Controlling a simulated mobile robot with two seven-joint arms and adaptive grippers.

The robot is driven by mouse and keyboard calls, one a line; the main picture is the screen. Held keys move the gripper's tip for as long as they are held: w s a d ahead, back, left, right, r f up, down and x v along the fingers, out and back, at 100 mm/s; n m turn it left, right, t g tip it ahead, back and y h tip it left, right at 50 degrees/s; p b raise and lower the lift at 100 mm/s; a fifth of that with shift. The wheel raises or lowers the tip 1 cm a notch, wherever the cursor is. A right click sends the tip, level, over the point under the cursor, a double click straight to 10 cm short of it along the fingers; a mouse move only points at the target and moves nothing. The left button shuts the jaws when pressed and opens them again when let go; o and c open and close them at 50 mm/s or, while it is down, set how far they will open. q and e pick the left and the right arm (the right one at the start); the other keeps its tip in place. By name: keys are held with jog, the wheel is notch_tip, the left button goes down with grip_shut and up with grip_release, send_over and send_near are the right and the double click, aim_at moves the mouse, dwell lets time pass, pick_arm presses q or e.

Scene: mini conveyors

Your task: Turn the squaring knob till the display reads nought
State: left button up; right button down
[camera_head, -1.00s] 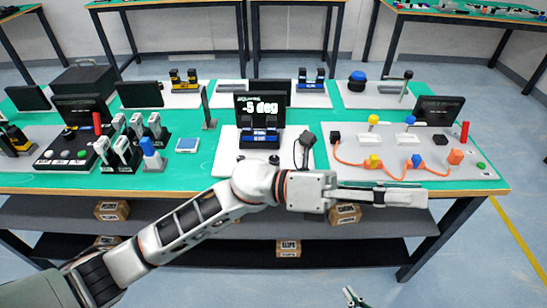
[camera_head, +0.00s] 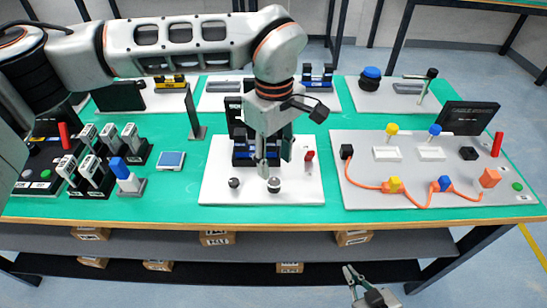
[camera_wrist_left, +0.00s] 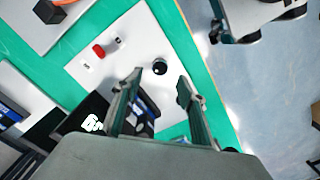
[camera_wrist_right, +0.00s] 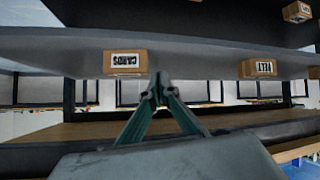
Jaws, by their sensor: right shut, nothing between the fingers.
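The white squaring plate (camera_head: 215,165) stands at the front middle of the table. The plate's display (camera_head: 233,104) is mostly hidden behind my left arm in the head view. The left wrist view shows only part of its white digits (camera_wrist_left: 92,123), and I cannot read them. My left gripper (camera_head: 274,164) points down, open and empty, over the right knob; a knob (camera_wrist_left: 160,67) shows between its fingers. My right gripper (camera_head: 349,274) is shut and empty, low before the table.
A red part (camera_head: 309,156) stands on the plate right of my left gripper. A board with an orange cable (camera_head: 415,194) is to the right. A blue-topped holder (camera_head: 122,170) and upright devices stand left. The right wrist view shows a shelf with labelled boxes (camera_wrist_right: 125,63).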

aim_at(273, 182)
pick_arm(q)
jog(key=shift+w+a+r, duration=0.15)
jog(key=shift+w, duration=0.1)
jog(key=f, duration=0.3)
jog(key=shift+s, duration=0.25)
notch_tip(273, 182, down, 4)
jog(key=shift+r+b, duration=0.2)
jog(key=shift+b, duration=0.1)
jog(key=shift+f, duration=0.5)
jog(key=c, duration=1)
jog(key=shift+c, duration=0.5)
pick_arm(e)
jog(key=shift+s+f, duration=0.7)
jog(key=shift+s, duration=0.35)
